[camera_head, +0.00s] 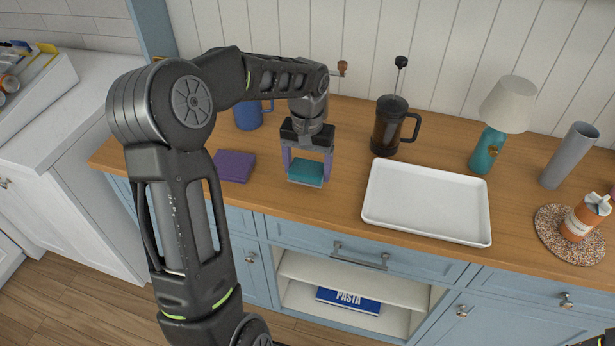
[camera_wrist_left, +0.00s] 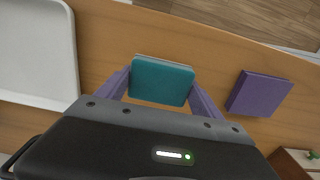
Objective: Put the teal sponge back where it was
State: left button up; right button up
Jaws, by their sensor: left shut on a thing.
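The teal sponge (camera_head: 306,173) is between the purple fingers of my left gripper (camera_head: 307,168), over the wooden counter near its front edge. The left gripper is shut on it, one finger at each side. In the left wrist view the sponge (camera_wrist_left: 161,82) lies flat between the two fingertips (camera_wrist_left: 160,90), with a pale layer along one edge. I cannot tell for sure whether it touches the counter.
A purple sponge-like block (camera_head: 234,166) lies left of the gripper. A white tray (camera_head: 427,232) lies to the right. A blue mug (camera_head: 248,115) and a French press (camera_head: 388,128) stand behind. A lamp (camera_head: 489,145), grey cup (camera_head: 568,158) and orange bottle (camera_head: 577,223) stand farther right.

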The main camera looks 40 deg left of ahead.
aim_at(308, 178)
pick_arm(q)
jog(key=shift+f+p, duration=0.35)
jog(key=shift+f, duration=1.55)
jog(key=shift+f, duration=0.2)
jog(key=o, duration=1.5)
jog(key=shift+c, duration=0.2)
jog(key=shift+r, duration=0.2)
notch_tip(308, 178, up, 12)
jog(key=shift+r+b, duration=0.1)
jog(key=shift+b, duration=0.6)
